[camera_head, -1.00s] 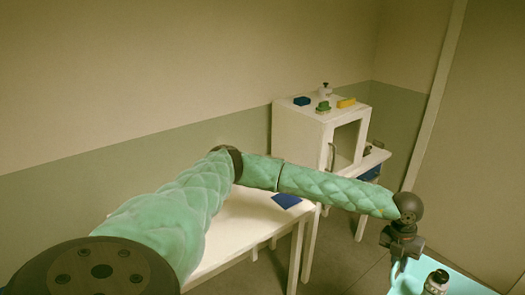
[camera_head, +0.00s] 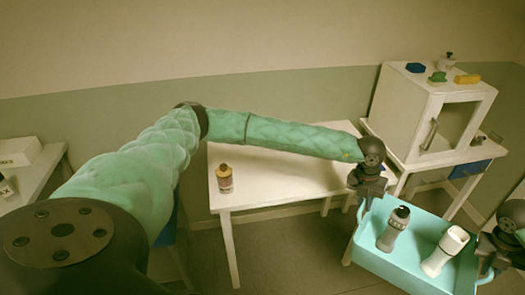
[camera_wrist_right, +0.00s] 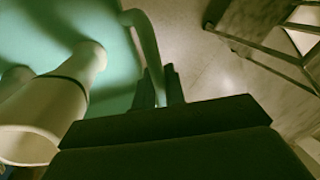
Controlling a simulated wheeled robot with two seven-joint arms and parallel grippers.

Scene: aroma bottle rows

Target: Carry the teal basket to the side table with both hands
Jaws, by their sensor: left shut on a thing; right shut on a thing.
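The teal basket (camera_head: 405,262) is at the lower right of the head view, held off the floor. It holds a grey bottle with a dark cap (camera_head: 393,231) and a white bottle (camera_head: 444,252). My left gripper (camera_head: 362,200) is shut on the basket's left side; its fingertips are hard to see. My right gripper (camera_head: 488,266) is at the basket's right side, partly cut off. In the right wrist view its fingers (camera_wrist_right: 159,88) are shut on the basket's handle (camera_wrist_right: 145,40). A white table (camera_head: 285,185) stands beyond the basket, with a small bottle (camera_head: 224,179) on it.
A white cabinet (camera_head: 405,115) stands on another white table (camera_head: 430,160) at the right, with small coloured items on top. At the far left a table (camera_head: 40,195) holds a white box (camera_head: 18,151). Open floor (camera_head: 300,245) lies before the middle table.

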